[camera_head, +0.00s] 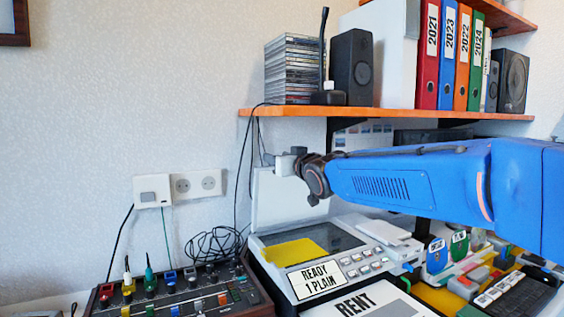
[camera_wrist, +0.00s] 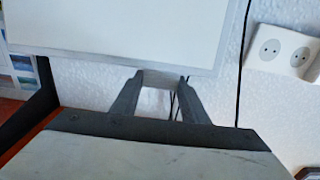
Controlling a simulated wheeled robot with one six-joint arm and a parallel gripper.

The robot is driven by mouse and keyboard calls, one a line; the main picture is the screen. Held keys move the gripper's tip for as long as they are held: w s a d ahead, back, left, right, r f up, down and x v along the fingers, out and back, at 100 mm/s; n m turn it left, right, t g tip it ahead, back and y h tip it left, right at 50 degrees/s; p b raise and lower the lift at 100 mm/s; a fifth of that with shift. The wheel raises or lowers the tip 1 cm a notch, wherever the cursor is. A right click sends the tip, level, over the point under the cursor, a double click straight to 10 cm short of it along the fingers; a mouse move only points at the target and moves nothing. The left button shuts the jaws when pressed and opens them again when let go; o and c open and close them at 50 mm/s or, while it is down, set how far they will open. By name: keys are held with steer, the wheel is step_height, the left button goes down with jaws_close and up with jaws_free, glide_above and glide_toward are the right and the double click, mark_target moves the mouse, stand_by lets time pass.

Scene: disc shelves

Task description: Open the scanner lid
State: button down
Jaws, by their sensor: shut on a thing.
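The scanner (camera_head: 375,262) is a white machine with a dark glass bed and a button panel. Its lid (camera_head: 280,205) stands raised, close to upright, at the back of the bed by the wall. My gripper (camera_head: 287,163) is at the lid's upper edge. In the wrist view, my gripper's fingers (camera_wrist: 162,82) are shut on a pale tab at the edge of the lid (camera_wrist: 120,25). A yellow sheet (camera_head: 292,253) lies on the glass. My arm hides part of the area right of the lid.
An orange shelf (camera_head: 400,113) with discs (camera_head: 293,70), speakers and binders hangs just above my gripper. A mixer (camera_head: 180,295) with colored plugs stands left of the scanner, with tangled cables behind it. Labelled items and a keyboard (camera_head: 510,293) crowd the right side.

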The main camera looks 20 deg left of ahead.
stand_by(0.3)
steer(key=c, duration=1)
jaws_free()
steer(key=shift+c, duration=0.2)
steer(key=v, duration=1.7)
steer(key=shift+s+d, duration=0.1)
steer(key=shift+s, duration=0.05)
steer(key=shift+d, duration=0.1)
